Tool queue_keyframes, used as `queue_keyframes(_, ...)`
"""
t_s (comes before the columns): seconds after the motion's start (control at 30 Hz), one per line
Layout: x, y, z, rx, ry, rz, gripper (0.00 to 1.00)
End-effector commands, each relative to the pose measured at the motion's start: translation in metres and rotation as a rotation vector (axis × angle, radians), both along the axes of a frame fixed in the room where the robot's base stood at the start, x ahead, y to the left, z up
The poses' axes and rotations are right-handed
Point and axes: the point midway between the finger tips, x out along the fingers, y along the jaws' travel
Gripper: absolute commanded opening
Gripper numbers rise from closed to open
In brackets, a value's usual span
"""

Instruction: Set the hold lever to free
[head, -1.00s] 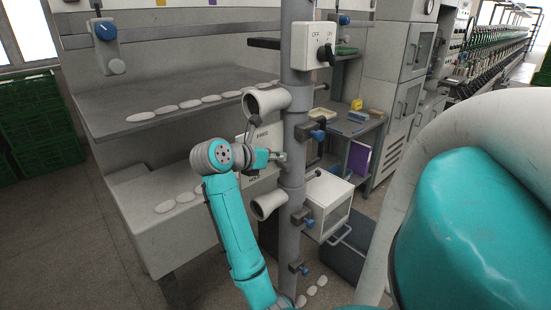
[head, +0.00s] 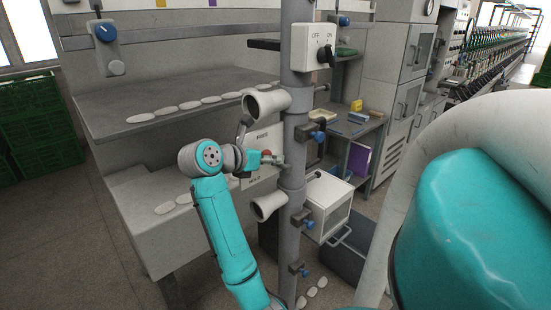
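A pale panel (head: 262,137) stands behind the grey post, with lettering that seems to read FREE at its top and HOLD near its bottom. My gripper (head: 278,160) is in front of the middle of this panel, close to the post. A small red spot (head: 266,153) shows right beside the gripper; it may be part of the hold lever. The lever itself is mostly hidden by my gripper and wrist, so its position cannot be told. Whether the fingers touch or grip it is too small to see.
The grey post (head: 292,190) rises close to my gripper, with cup-shaped guides (head: 266,103) and blue-knobbed clamps on it. An OFF/ON switch box (head: 316,45) is above. A grey shelf (head: 95,115) with white oval pieces is at left. A white box (head: 328,205) is right of the post.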

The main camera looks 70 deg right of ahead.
Motion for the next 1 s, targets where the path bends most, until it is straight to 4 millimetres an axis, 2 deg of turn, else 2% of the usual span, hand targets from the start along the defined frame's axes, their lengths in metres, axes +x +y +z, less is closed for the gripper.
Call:
queue_keyframes(0.2, 0.021, 0.037, 0.018, -0.001, -0.002, 0.005, 0.39)
queue_keyframes(0.4, 0.033, 0.063, 0.030, -0.001, -0.001, 0.003, 0.39)
queue_keyframes(0.6, 0.038, 0.074, 0.034, 0.001, -0.001, 0.001, 0.39)
queue_keyframes(0.87, 0.038, 0.075, 0.035, 0.001, 0.000, 0.000, 0.39)
queue_keyframes(0.9, 0.038, 0.075, 0.035, 0.001, 0.000, 0.000, 0.37)
queue_keyframes(1.0, 0.037, 0.075, 0.032, -0.001, 0.019, -0.005, 0.12)
